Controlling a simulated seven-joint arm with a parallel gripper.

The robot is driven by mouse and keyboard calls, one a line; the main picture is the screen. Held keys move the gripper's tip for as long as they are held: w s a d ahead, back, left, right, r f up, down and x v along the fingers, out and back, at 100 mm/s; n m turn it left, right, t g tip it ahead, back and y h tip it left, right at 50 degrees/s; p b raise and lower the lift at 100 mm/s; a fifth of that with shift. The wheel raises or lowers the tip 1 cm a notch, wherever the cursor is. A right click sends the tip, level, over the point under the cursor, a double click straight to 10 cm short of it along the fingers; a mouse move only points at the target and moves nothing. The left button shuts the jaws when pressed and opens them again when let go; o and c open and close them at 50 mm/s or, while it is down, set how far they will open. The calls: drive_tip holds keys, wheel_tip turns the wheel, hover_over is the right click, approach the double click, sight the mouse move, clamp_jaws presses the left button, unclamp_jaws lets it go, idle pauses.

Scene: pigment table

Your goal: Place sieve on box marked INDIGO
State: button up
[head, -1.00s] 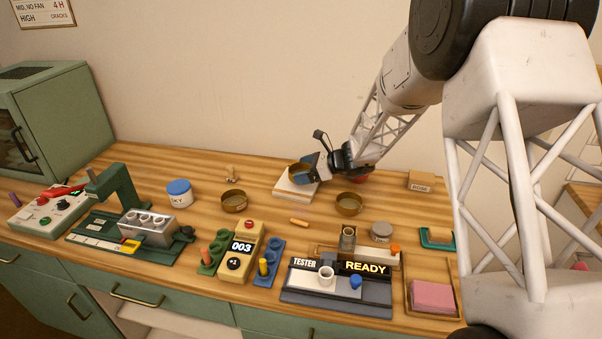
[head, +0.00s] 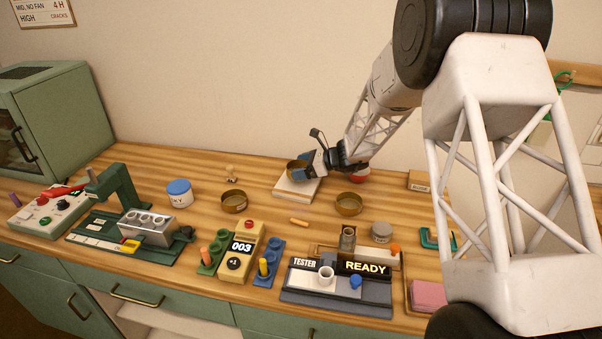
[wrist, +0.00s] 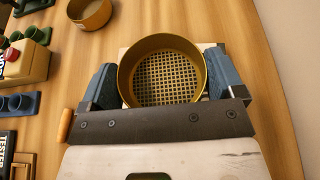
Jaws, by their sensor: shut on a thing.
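A round brass sieve (head: 295,169) with a square mesh is held in my gripper (head: 302,168), above a pale square block (head: 285,190) at the back middle of the table. In the wrist view the sieve (wrist: 165,78) sits between my two blue-grey fingers, which are shut on its sides. I cannot tell whether it touches the block. A small cardboard box (head: 421,178) stands at the back right; its label is too small to read. Two other round brass pieces (head: 234,201) (head: 349,204) stand on the table on either side of the block.
A blue-lidded jar (head: 179,192) stands left. A grey tin (head: 381,232), wooden peg (head: 299,222), tester (head: 337,288) and counter (head: 240,252) lie nearer the front. A red and white round thing (head: 362,175) is partly behind my wrist. Bare wood lies around the block.

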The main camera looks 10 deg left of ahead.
drive_tip(key=shift+f, duration=1.1)
drive_tip(key=shift+f, duration=0.1)
drive_tip(key=o, duration=0.7)
drive_tip(key=shift+d, duration=0.1)
drive_tip(key=v, duration=1.2)
drive_tip(key=shift+r, duration=0.2)
